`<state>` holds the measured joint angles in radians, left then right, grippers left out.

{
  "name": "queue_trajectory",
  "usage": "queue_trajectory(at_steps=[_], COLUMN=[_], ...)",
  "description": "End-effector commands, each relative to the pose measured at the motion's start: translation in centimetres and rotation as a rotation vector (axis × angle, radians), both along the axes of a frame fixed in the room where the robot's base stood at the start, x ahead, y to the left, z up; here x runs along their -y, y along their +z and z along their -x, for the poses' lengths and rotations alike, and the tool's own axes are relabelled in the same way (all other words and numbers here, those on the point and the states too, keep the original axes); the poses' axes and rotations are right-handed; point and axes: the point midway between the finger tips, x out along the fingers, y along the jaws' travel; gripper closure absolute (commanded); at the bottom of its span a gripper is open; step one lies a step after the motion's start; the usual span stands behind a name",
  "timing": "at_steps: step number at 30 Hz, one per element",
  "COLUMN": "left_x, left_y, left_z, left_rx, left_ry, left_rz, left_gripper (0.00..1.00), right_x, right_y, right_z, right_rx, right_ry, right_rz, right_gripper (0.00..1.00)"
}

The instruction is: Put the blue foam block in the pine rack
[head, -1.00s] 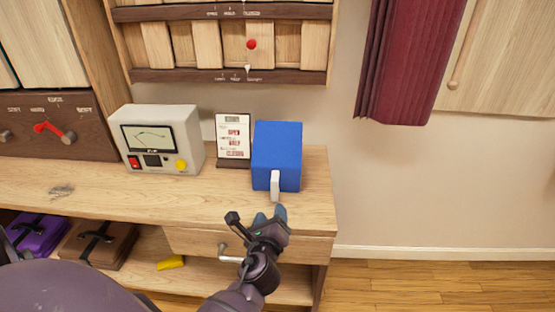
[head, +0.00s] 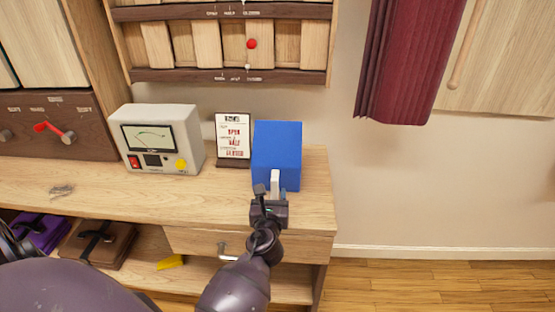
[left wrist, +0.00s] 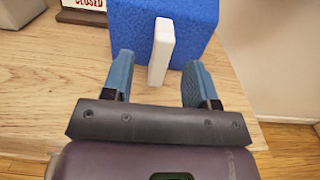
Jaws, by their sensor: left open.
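The blue foam block (head: 277,148) stands on the right end of the wooden desk, with a white upright handle (head: 275,181) on its near face. The block (left wrist: 125,35) and its handle (left wrist: 161,50) also show in the left wrist view. My left gripper (head: 268,190) is open right in front of the block. In the left wrist view its two blue fingers (left wrist: 160,80) stand apart, one on each side of the handle's lower part, with gaps to it. My right gripper is not in view. I cannot tell any pine rack for sure.
A grey meter box (head: 160,138) and a small sign (head: 233,136) stand left of the block. A wooden slatted wall unit (head: 230,42) hangs above. A drawer with a metal handle (head: 228,252) is below the desk top (head: 110,190). Right of the desk is open floor (head: 420,285).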

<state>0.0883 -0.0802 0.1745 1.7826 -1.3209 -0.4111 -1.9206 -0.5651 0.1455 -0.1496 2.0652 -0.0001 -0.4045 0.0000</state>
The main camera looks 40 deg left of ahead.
Motion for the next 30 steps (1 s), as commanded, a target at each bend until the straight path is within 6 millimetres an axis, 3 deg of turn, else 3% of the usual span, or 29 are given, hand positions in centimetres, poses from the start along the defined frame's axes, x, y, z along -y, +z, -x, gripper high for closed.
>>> queue_trajectory(at_steps=[12,22,30], left_x=[-2.1,-2.4,-2.3], left_y=[-0.2,-0.2,-0.1], left_z=[-4.1,-4.5,-4.5], left_rx=[0.001,0.001,0.001], left_ry=[0.000,0.000,0.000], left_rz=[0.001,0.002,0.002], left_gripper=[0.47,0.47,0.88], right_x=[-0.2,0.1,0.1], right_y=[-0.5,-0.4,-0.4], right_z=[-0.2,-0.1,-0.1], right_rx=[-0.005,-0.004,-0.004], right_ry=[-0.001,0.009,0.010], right_rz=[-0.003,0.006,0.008], right_gripper=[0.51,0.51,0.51])
